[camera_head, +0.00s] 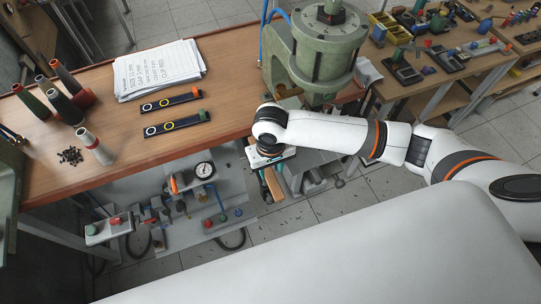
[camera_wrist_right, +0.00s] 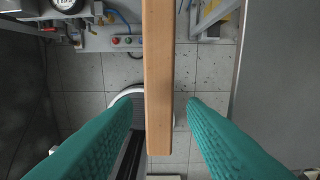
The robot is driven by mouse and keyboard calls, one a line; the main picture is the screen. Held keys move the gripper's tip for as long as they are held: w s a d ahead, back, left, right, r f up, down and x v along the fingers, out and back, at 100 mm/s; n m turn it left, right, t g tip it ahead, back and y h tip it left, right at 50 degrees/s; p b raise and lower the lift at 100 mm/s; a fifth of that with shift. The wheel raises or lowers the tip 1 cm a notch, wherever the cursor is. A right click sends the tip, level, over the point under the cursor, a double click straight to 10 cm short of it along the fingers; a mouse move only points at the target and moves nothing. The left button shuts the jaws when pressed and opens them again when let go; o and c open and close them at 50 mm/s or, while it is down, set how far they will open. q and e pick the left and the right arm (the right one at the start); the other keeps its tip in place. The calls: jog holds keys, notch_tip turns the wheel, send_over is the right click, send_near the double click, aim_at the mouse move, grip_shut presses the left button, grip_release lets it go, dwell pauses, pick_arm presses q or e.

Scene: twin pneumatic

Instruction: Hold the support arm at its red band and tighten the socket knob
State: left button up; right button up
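My right gripper (camera_head: 268,184) hangs below the wrist beside the wooden bench's right end. In the right wrist view its two teal fingers (camera_wrist_right: 158,135) are spread apart. A wood-coloured bar (camera_wrist_right: 158,80) runs between them, with gaps visible on both sides; I cannot tell how deep it lies. I cannot pick out a support arm with a red band or a socket knob in either view. My left gripper is out of view.
A green press (camera_head: 325,50) stands close behind my right wrist. The bench (camera_head: 235,75) carries papers (camera_head: 158,70), two dark strips and several cones. Below it is a pneumatic panel with a gauge (camera_head: 204,170), also in the wrist view (camera_wrist_right: 66,4). A side table stands right.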

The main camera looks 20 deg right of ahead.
aim_at(270, 177)
notch_tip(270, 177, down, 6)
jog(key=shift+r, duration=0.15)
jog(key=shift+c, duration=0.4)
grip_shut()
jog(key=shift+c, duration=2.3)
grip_release()
jog(key=shift+c, duration=1.1)
jog(key=shift+r+p, duration=0.15)
jog(key=shift+p, duration=0.2)
jog(key=shift+r, duration=0.1)
